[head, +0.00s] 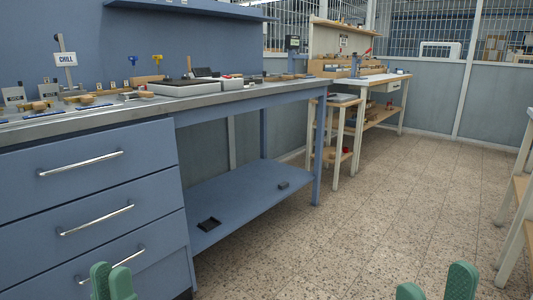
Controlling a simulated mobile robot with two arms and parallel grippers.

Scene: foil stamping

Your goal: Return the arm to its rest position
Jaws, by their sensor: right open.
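My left gripper (111,283) shows at the bottom left edge of the head view, in front of the blue drawers. Only its green fingertips are visible; they look close together, with nothing seen between them, and whether they touch is unclear. My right gripper (436,288) shows at the bottom right, over the speckled floor. Its green fingertips stand apart with nothing between them, so it is open and empty. The rest of both arms is out of view.
A blue workbench (245,97) with drawers (85,190) stands at the left, with tools on top and a lower shelf (250,200). A wooden-topped bench (370,79) stands behind. A table edge (520,200) is at the right. The middle floor (370,210) is clear.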

